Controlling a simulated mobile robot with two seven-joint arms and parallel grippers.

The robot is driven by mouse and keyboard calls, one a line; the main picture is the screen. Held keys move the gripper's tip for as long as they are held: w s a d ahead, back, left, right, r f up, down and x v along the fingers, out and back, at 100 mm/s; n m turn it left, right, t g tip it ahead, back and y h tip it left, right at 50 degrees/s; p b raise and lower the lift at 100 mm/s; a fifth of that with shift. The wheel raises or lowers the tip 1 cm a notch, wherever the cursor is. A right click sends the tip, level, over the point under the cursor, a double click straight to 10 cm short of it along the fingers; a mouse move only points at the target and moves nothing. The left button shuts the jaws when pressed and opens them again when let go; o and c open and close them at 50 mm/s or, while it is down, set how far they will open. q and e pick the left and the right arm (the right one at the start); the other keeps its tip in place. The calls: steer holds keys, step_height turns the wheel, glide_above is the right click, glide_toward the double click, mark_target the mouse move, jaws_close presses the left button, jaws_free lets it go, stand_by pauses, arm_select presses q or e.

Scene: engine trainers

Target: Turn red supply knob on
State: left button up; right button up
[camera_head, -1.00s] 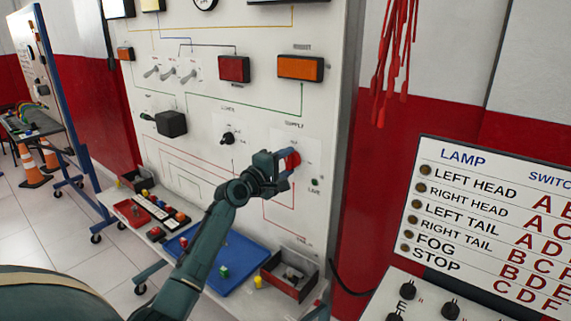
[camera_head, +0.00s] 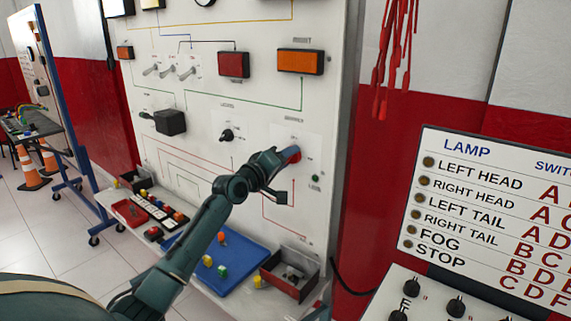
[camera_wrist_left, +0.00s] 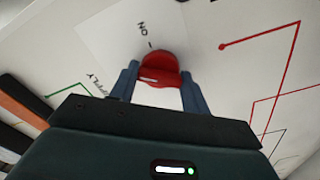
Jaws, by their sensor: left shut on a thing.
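The red supply knob (camera_head: 294,153) is on the white upright panel, under the SUPPLY label. My left gripper (camera_head: 287,157) is shut on it, with the arm reaching up from below. In the left wrist view the knob (camera_wrist_left: 160,68) sits between the two blue fingers of the gripper (camera_wrist_left: 158,75), one on each side. A pale mark shows on the knob, and an ON label with a short tick is printed beside it. The gripper hides part of the knob in the head view. My right gripper is not in view.
A small green lamp (camera_head: 316,178) is close to the knob's lower right. A black knob (camera_head: 227,135) is to its left. Below, a shelf holds a blue mat (camera_head: 240,275) and an open box (camera_head: 291,283). A lamp chart (camera_head: 490,210) stands at the right.

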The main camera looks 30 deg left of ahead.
arm_select(q)
steer(key=m, duration=1.1)
stand_by(0.6)
steer(key=o, duration=1)
steer(key=shift+s+a+b, duration=0.2)
steer(key=shift+s+b, duration=0.25)
steer(key=shift+s, duration=1.75)
steer(key=shift+s+a+b, duration=0.15)
steer(key=shift+s+b, duration=0.3)
steer(key=shift+s, duration=1.75)
steer(key=shift+s+a+b, duration=0.2)
steer(key=shift+s+b, duration=0.25)
steer(key=shift+s, duration=1.75)
